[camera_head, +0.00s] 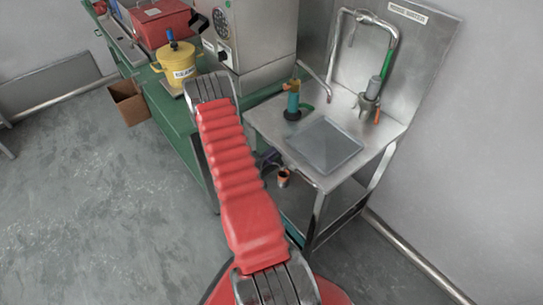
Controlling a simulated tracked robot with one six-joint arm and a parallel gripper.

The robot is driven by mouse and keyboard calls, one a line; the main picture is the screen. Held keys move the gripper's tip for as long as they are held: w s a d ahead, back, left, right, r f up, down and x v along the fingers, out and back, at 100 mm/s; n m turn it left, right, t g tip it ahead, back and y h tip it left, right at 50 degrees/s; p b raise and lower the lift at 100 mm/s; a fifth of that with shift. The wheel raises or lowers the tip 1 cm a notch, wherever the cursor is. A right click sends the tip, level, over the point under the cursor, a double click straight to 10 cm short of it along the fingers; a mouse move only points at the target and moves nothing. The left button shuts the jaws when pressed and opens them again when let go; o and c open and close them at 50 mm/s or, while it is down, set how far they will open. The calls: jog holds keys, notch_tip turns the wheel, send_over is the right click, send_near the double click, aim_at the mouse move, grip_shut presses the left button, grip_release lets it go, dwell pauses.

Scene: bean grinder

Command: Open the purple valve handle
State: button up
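A small dark purple-blue part (268,158), which looks like the valve handle, shows under the left front edge of the steel sink unit. It is just right of my red arm and partly hidden, so its exact shape and turn cannot be told. A copper-coloured cylindrical piece (283,177) sits just below and right of it. My red ribbed arm reaches up the middle of the view to a metal joint. My gripper's fingers are not visible.
The steel sink unit (262,128) stands right, with a teal bottle-like object (293,103) on top. A green table (176,118) holds a yellow pot (177,62), red box (160,20) and steel machine (262,35). A cardboard box (128,104) stands left. Floor at left is clear.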

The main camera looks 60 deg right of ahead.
jog(key=shift+s, duration=0.15)
jog(key=shift+a, duration=0.15)
jog(key=v, duration=1.3)
jog(key=shift+a, duration=0.3)
dwell(0.3)
